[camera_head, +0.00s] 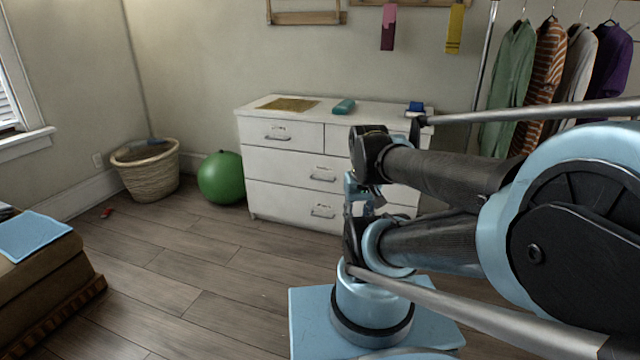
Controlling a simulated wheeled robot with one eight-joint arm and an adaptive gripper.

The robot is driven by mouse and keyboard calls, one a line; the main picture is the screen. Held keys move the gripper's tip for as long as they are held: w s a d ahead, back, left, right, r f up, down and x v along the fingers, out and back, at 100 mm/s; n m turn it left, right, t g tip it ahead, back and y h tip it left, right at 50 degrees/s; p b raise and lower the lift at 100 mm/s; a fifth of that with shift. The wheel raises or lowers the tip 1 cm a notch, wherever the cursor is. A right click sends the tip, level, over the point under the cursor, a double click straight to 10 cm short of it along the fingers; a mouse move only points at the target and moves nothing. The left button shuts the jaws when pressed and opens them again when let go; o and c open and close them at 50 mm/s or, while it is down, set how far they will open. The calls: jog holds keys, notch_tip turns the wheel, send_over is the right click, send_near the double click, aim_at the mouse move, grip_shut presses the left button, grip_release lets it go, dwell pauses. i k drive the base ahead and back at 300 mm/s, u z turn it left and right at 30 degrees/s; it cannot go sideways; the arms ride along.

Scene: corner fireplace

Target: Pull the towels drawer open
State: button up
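A white dresser (292,159) stands against the back wall with two small drawers on top and two wide drawers below. The top left drawer (258,131), the middle drawer (285,171) and the bottom drawer (280,203) look shut, each with a metal handle. Small marks above the handles are too small to read, so I cannot tell which is the towels drawer. My arm hides much of the dresser's right side. My gripper (358,190) shows only partly among arm links, in front of that side. Whether it touches a handle or is open is unclear.
On the dresser lie a tan cloth (288,104), a teal object (344,106) and a blue item (416,107). A green ball (222,178) and wicker basket (147,172) stand left. A brown ottoman (45,275) is front left. The wooden floor (200,265) between is mostly clear.

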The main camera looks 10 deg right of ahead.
aim_at(304, 169)
jog(key=z, duration=0.7)
jog(key=i, duration=1.5)
